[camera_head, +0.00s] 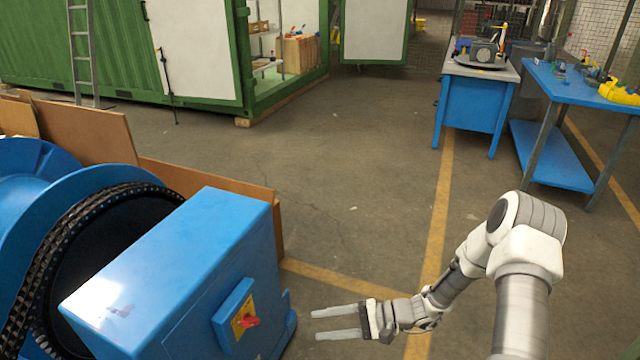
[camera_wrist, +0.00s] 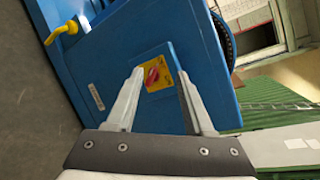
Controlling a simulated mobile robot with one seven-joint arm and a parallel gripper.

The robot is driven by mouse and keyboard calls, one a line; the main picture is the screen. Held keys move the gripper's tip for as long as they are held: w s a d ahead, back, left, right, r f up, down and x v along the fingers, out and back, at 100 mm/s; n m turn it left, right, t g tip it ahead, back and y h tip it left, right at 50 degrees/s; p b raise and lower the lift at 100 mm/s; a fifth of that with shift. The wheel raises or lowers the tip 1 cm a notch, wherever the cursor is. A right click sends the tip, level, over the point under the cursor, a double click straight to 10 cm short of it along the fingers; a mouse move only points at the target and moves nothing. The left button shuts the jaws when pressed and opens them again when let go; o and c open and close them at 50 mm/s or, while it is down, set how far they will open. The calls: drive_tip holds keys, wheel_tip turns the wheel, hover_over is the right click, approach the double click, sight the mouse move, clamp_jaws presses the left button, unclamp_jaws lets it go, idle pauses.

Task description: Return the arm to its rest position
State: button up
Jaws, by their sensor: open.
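My gripper (camera_head: 318,324) is open and empty, its two pale fingers pointing left in the head view. It hangs to the right of the blue machine housing (camera_head: 180,270), which has a red rotary switch (camera_head: 250,321) on a yellow plate. A gap shows between the fingertips and the housing. In the wrist view my gripper (camera_wrist: 160,85) has its fingers spread, with the red switch (camera_wrist: 152,76) seen between them. My arm reaches in from the lower right, bent at the elbow. The black chain (camera_head: 45,260) runs round a wheel at the left.
Brown boards (camera_head: 90,130) lean behind the machine. A green container (camera_head: 240,60) with open doors and a ladder (camera_head: 85,50) stand at the back. A blue workbench (camera_head: 470,105) and a blue table (camera_head: 560,85) are at the back right. The middle floor is clear.

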drive_tip(key=s+d+r+n+t+h+p, duration=0.1)
drive_tip(key=s+d+r+h, duration=0.3)
drive_tip(key=r, duration=0.9)
drive_tip(key=s+d+r+n+t+h+p, duration=0.2)
drive_tip(key=s+r+h, duration=0.4)
drive_tip(key=r, duration=0.8)
drive_tip(key=s+d+r+n+t+h+p, duration=0.2)
drive_tip(key=s+d+r+n+h+p, duration=0.2)
drive_tip(key=s+r, duration=0.4)
wheel_tip(320, 180, up, 6)
drive_tip(key=d+h, duration=0.1)
drive_tip(key=d, duration=0.1)
drive_tip(key=shift+s+d+r, duration=0.15)
drive_tip(key=shift+s+d, duration=0.15)
drive_tip(key=shift+s, duration=0.05)
drive_tip(key=shift+a, duration=0.1)
